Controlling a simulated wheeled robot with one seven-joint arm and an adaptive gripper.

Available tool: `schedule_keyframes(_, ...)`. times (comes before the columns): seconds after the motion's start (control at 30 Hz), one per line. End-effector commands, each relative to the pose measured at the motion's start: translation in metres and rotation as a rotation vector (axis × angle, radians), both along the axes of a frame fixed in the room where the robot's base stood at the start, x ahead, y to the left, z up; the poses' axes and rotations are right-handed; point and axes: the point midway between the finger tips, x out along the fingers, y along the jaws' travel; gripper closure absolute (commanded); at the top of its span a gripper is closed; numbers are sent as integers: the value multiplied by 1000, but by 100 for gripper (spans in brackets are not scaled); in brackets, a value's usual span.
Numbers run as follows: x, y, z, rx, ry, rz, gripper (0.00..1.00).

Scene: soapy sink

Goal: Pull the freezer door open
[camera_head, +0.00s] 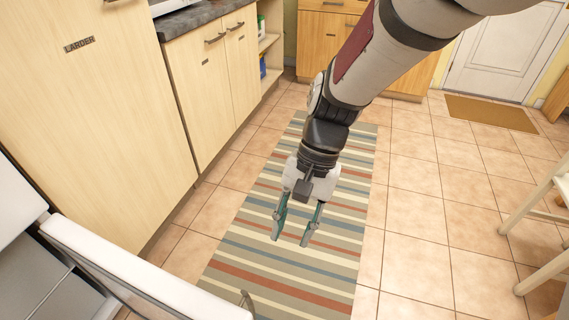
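A white door (150,275), which looks like the freezer door, stands out from a white appliance (15,200) at the lower left. It is open, and grey interior surfaces (35,280) show behind it. A curved metal handle (246,302) shows at the door's outer end, at the bottom edge of the view; the lower part of the door is cut off. My gripper (291,240) points down above the striped rug, to the right of the door and apart from it. Its two greenish fingers are spread with nothing between them.
A striped rug (345,215) lies on the tiled floor. A tall larder cabinet (95,110) and lower cupboards (213,85) line the left. A white chair (540,190) stands at the right. A brown doormat (490,113) lies before a white door (505,50). Tiles between rug and chair are clear.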

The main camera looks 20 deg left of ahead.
Motion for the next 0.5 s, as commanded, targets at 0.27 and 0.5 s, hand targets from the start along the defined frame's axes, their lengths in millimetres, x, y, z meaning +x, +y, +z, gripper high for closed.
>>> schedule_keyframes(0.27, -15, 60, -67, -98, 39, -18, 67)
schedule_keyframes(0.5, -22, 73, -92, -126, 39, -29, 67)
